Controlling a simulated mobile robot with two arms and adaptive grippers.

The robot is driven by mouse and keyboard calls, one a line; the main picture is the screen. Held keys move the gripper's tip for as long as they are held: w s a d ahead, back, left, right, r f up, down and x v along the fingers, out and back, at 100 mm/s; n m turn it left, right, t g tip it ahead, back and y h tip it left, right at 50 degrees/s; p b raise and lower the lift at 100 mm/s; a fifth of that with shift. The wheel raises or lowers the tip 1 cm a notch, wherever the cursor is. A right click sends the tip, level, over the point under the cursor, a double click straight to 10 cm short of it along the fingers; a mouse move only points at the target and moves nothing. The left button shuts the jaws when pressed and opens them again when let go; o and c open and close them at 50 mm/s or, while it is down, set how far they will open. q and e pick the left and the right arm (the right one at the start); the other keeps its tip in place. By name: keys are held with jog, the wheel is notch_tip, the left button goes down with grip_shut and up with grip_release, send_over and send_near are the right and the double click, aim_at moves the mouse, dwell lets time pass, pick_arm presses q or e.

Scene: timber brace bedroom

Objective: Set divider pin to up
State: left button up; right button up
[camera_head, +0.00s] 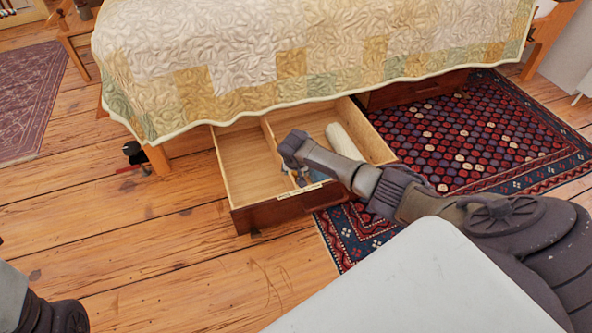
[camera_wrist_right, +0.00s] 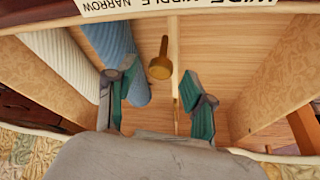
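The divider pin (camera_wrist_right: 160,69) is a brass knob with a thin stem, beside the wooden divider (camera_wrist_right: 175,50) in the open drawer in the right wrist view. I cannot make it out in the head view. The divider (camera_head: 268,133) also shows in the head view, running front to back. My right gripper (camera_wrist_right: 158,107) is open, its two teal-padded fingers apart. The pin shows between and beyond them, and I see no contact. In the head view my right gripper (camera_head: 297,178) reaches down into the drawer. My left gripper's fingers are out of view.
The drawer (camera_head: 280,210) juts out from under a quilted bed (camera_head: 300,50). A cream roll (camera_head: 343,140) and a blue ribbed roll (camera_wrist_right: 130,80) lie beside the divider. The compartment on its other side looks empty. A label (camera_wrist_right: 190,6) reads wide, middle, narrow. A patterned rug (camera_head: 470,135) lies at right.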

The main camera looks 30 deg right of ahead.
jog(key=v, duration=1.2)
jog(key=shift+w, duration=0.1)
